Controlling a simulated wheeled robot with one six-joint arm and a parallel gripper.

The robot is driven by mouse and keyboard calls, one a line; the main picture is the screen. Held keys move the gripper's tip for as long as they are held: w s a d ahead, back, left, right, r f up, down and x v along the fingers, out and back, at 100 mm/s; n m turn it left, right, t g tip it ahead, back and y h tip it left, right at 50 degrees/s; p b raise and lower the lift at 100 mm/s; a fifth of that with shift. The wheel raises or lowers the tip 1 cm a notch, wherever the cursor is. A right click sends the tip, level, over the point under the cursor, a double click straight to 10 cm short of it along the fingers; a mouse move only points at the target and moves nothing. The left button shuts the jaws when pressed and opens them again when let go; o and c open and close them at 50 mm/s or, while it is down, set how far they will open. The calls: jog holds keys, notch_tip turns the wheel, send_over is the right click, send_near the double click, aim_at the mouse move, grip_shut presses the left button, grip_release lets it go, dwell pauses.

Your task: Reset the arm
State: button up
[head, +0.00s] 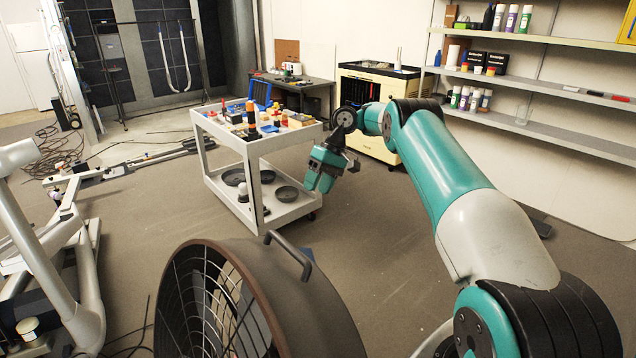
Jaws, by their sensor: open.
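My teal and white arm reaches from the lower right towards the middle of the head view. My gripper (321,180) hangs at its end, tilted down and to the left. Its jaws are open, and I see nothing held between them. In the picture it overlaps the right side of the white cart (262,157); I cannot tell the exact gap between them. The cart's top holds several tools and bottles, and its lower shelf holds several dark round discs.
A large brown drum fan (300,305) stands in front at the bottom. A grey machine frame (45,250) is at the left. Shelves (545,130) line the right wall, and a cream cabinet (384,155) stands behind my arm. Cables (50,150) lie at the left.

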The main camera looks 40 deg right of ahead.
jog(key=s+a+r+n+b, duration=0.1)
jog(key=s+a+r, duration=0.25)
jog(key=a, duration=0.35)
jog(key=s+a+r+n+b, duration=0.1)
jog(key=s+a+r, duration=0.1)
jog(key=a+r, duration=0.45)
jog(key=s+a+r+n+b, duration=0.1)
jog(key=s+a+r, duration=0.15)
jog(key=a, duration=0.55)
jog(key=s+a+r+n+h+b, duration=0.1)
jog(key=s+a, duration=0.3)
jog(key=s, duration=0.3)
jog(key=s+a+r+b, duration=0.1)
jog(key=s+a, duration=0.3)
jog(key=s, duration=0.3)
jog(key=s+f+n, duration=0.1)
jog(key=s+f, duration=0.1)
jog(key=s, duration=0.5)
jog(key=s+f+n+h, duration=0.1)
jog(key=s+f, duration=0.1)
jog(key=s, duration=0.5)
jog(key=shift+s+d+f+b, duration=0.2)
jog(key=shift+f+b, duration=0.1)
jog(key=shift+b, duration=0.15)
